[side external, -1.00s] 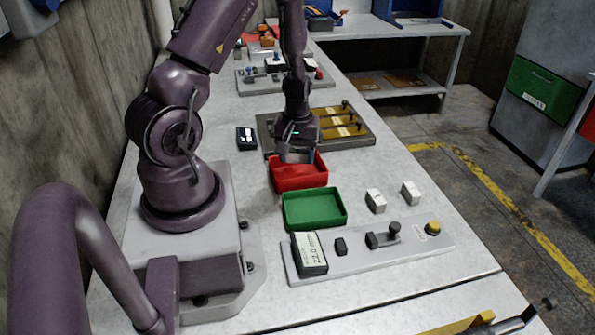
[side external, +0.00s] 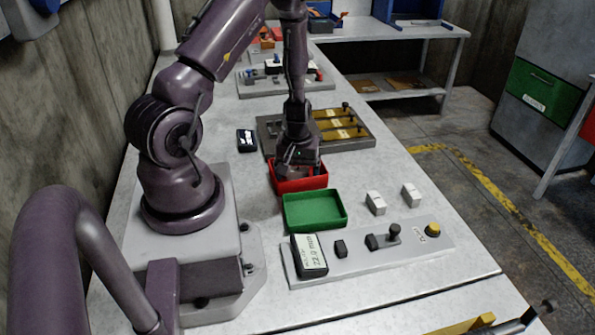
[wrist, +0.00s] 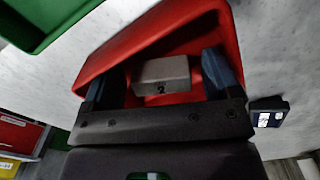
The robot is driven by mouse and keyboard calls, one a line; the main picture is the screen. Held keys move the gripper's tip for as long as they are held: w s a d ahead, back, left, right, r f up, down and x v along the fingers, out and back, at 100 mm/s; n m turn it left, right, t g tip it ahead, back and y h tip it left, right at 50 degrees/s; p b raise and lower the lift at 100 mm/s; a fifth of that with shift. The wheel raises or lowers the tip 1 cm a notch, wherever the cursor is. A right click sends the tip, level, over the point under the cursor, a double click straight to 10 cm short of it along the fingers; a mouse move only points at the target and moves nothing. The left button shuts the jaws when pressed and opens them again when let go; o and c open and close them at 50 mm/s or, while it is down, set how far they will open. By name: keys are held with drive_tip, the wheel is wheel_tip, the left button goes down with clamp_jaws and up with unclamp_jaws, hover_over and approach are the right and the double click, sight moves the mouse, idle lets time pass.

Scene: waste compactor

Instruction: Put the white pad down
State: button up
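My gripper (side external: 298,172) is down at the red tray (side external: 301,186), its fingertips hidden behind the tray wall in the side view. In the wrist view my gripper (wrist: 160,82) has its two blue-grey fingers spread apart. A whitish-grey pad (wrist: 161,72) marked "2" lies between them inside the red tray (wrist: 232,38). Gaps show between the pad and both fingers. The pad is hidden in the side view. Two other white pads stand on the table, one here (side external: 376,203) and one further right (side external: 411,195).
A green tray (side external: 315,211) sits just in front of the red one. A grey panel (side external: 365,262) with a display (side external: 310,256), a lever and a yellow button (side external: 432,230) lies nearer. A fixture with yellow bars (side external: 335,124) stands behind. A small black device (side external: 246,140) lies left.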

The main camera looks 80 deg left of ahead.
sight(298, 170)
drive_tip(key=shift+r, duration=0.1)
drive_tip(key=w+d+r+m+t, duration=0.1)
drive_tip(key=w+d+r+m, duration=0.15)
drive_tip(key=r, duration=0.75)
drive_tip(key=w+d+r+m+t, duration=0.1)
drive_tip(key=d+r, duration=0.3)
drive_tip(key=r, duration=0.6)
drive_tip(key=s+d+r+m+t, duration=0.1)
drive_tip(key=s+d+r+m, duration=0.2)
drive_tip(key=d+r+m, duration=0.2)
drive_tip(key=s+d+r+m+t, duration=0.2)
drive_tip(key=s+d+r+m, duration=0.2)
drive_tip(key=d+r, duration=0.5)
drive_tip(key=shift+d+m+t, duration=0.3)
drive_tip(key=shift+d+m, duration=0.1)
drive_tip(key=shift+m, duration=0.35)
drive_tip(key=shift+r, duration=0.1)
